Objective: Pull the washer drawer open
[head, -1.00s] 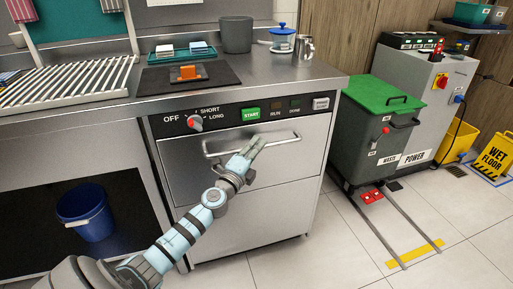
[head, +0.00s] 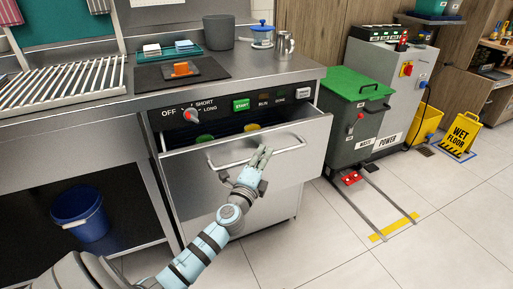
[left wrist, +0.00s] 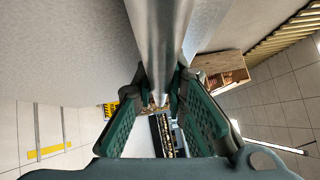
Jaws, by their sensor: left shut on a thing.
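The washer drawer (head: 190,176) is a steel front below the washer's control panel (head: 225,106). It stands partly open, with a dark gap above its top edge and green and yellow items (head: 250,127) partly visible inside. Its bar handle (head: 287,147) runs across the front. My left gripper (head: 262,157) is shut on the handle near its middle. In the left wrist view the handle bar (left wrist: 160,45) passes between the two green-padded fingers (left wrist: 158,90). My right gripper is not in view.
A steel counter (head: 300,73) lies above the washer. A blue bucket (head: 80,215) stands at the lower left. A grey bin with a green lid (head: 355,86) stands to the right. The tiled floor (head: 325,240) in front of the drawer is clear.

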